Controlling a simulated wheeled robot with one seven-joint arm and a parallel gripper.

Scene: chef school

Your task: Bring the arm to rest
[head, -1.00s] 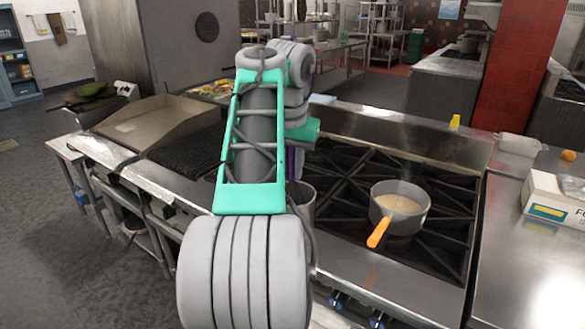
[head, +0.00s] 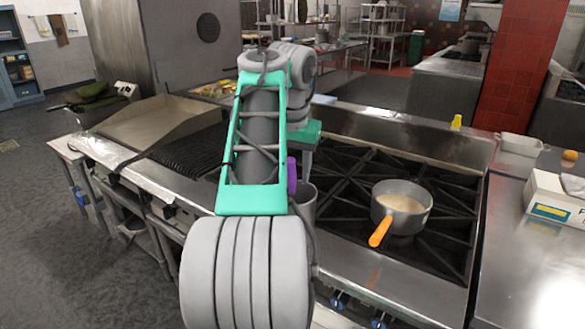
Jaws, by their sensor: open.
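My arm rises from the bottom of the head view and bends over at the top, its wrist hanging behind the forearm above the left part of the stove. A green wrist part and a purple part show at the forearm's right edge. My gripper's fingertips are hidden behind the arm, and nothing held can be made out. A steel pot (head: 307,204) stands just right of the arm, partly covered by it.
A saucepan (head: 401,207) with an orange handle and pale contents sits on the black stove grate (head: 345,195). A griddle (head: 150,125) lies left. A white box (head: 560,197), a pale tray (head: 520,145) and a yellow object (head: 456,121) are at right. Open floor (head: 50,240) lies left.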

